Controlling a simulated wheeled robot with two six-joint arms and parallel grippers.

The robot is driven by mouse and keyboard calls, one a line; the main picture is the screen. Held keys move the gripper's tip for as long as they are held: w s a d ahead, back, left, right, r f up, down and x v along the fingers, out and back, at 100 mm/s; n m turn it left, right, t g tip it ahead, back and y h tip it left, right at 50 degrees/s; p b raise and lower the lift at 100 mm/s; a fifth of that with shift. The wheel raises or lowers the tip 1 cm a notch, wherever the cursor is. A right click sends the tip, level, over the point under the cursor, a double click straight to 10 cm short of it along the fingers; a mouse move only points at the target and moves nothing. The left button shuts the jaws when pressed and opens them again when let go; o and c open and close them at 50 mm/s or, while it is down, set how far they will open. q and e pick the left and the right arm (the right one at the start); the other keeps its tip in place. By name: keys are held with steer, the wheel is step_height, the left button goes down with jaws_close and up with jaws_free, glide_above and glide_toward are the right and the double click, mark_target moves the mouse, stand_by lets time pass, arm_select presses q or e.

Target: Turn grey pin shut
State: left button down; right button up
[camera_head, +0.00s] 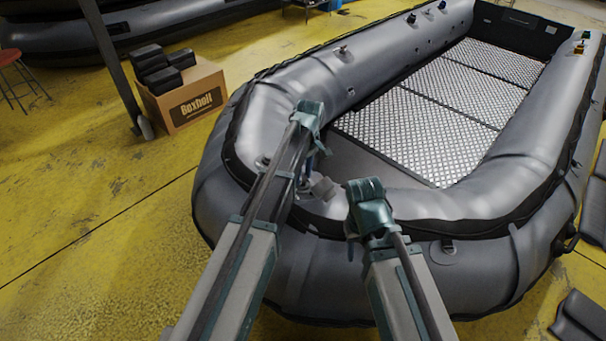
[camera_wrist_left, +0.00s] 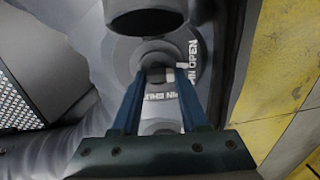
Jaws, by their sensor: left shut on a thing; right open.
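The grey pin (camera_wrist_left: 154,66) sits at the centre of a round grey valve (camera_wrist_left: 122,62) in the left wrist view. Lettering on the valve reads OPEN at the right and, partly covered and upside down, SHUT at the bottom. My left gripper (camera_wrist_left: 160,82) has its blue fingers shut on the pin. In the head view, my left gripper (camera_head: 311,160) points down at the valve on the boat's near left tube, and the pin is too small to make out. My right gripper (camera_head: 351,243) is open beside it, over the near tube; its fingertips are hardly visible.
A dark cylindrical cap (camera_wrist_left: 146,20) stands close beyond the valve; a grey cylinder (camera_head: 324,187) shows between my grippers. The grey inflatable boat (camera_head: 480,183) has a chequered floor. A cardboard box (camera_head: 196,98) with black items stands left.

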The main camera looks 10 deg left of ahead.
arm_select(q)
steer(key=shift+m, duration=0.3)
steer(key=m, duration=0.3)
steer(key=shift+m, duration=0.3)
steer(key=m, duration=0.4)
steer(key=shift+w+a+m, duration=0.1)
steer(key=shift+m, duration=0.2)
steer(key=m, duration=0.4)
steer(key=shift+w+m, duration=0.1)
steer(key=shift+m, duration=2.4)
steer(key=shift+c, duration=2.1)
jaws_free()
